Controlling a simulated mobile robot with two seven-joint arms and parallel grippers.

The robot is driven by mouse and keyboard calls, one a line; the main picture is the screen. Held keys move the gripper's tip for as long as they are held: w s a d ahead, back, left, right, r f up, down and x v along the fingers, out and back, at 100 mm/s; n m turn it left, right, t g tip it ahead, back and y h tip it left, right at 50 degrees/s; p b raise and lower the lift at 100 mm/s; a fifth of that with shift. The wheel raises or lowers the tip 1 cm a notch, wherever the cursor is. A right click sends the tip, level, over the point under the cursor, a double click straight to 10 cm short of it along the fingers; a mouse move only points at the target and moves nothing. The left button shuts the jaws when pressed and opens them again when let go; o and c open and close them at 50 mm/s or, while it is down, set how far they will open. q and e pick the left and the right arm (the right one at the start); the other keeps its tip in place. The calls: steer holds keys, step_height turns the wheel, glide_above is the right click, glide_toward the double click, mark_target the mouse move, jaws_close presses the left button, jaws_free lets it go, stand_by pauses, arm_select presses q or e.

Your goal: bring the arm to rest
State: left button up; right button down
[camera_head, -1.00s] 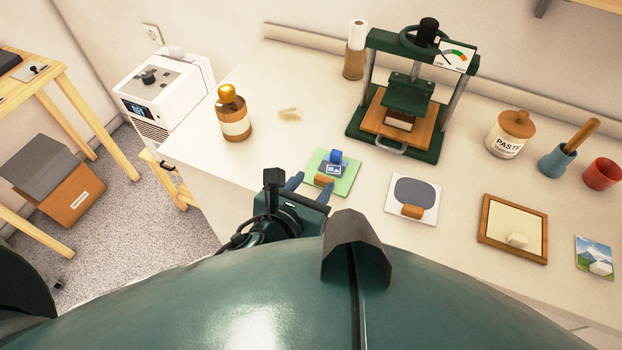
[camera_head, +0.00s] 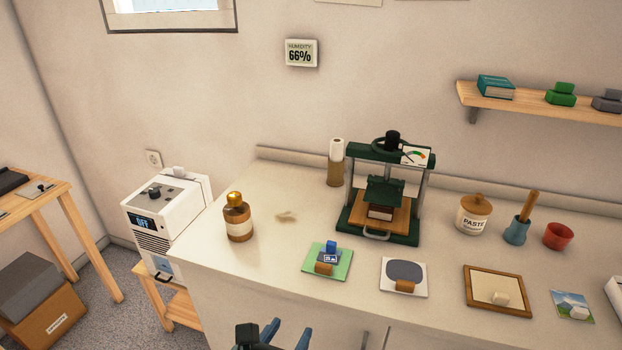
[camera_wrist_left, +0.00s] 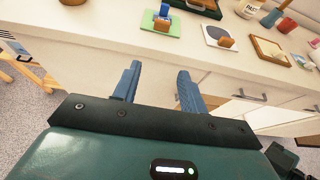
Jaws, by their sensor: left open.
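My left gripper (camera_head: 287,336) shows at the bottom edge of the head view, below and in front of the counter's front edge. In the left wrist view the same gripper (camera_wrist_left: 156,85) has its two blue fingers apart with nothing between them. It is clear of the counter (camera_head: 230,265), facing the drawer fronts. A green card with a blue stamp (camera_head: 329,258) lies on the counter beyond it. My right gripper is in neither view.
On the counter stand an amber bottle (camera_head: 238,218), a green press (camera_head: 388,190), a white card with a grey oval (camera_head: 404,271), a wooden frame (camera_head: 497,290), a landscape print (camera_head: 572,305) and a paste jar (camera_head: 474,213). A white dehumidifier (camera_head: 167,222) stands left of the counter.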

arm_select(q)
steer(key=s+a+f+m+g+y, duration=0.25)
steer(key=s+a+m+g, duration=0.4)
steer(key=m, duration=1.15)
steer(key=s+a+f+m+g+y, duration=0.3)
steer(key=s+a+m, duration=0.6)
steer(key=m, duration=0.8)
steer(key=w+d+f+t+h, duration=0.4)
steer(key=w+f+t, duration=0.2)
steer(key=f+t, duration=0.1)
steer(key=shift+d+f, duration=0.3)
steer(key=shift+f, duration=0.55)
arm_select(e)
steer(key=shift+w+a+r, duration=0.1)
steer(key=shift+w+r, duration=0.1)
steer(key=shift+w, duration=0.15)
arm_select(q)
steer(key=shift+w+h, duration=0.1)
steer(key=shift+h, duration=0.15)
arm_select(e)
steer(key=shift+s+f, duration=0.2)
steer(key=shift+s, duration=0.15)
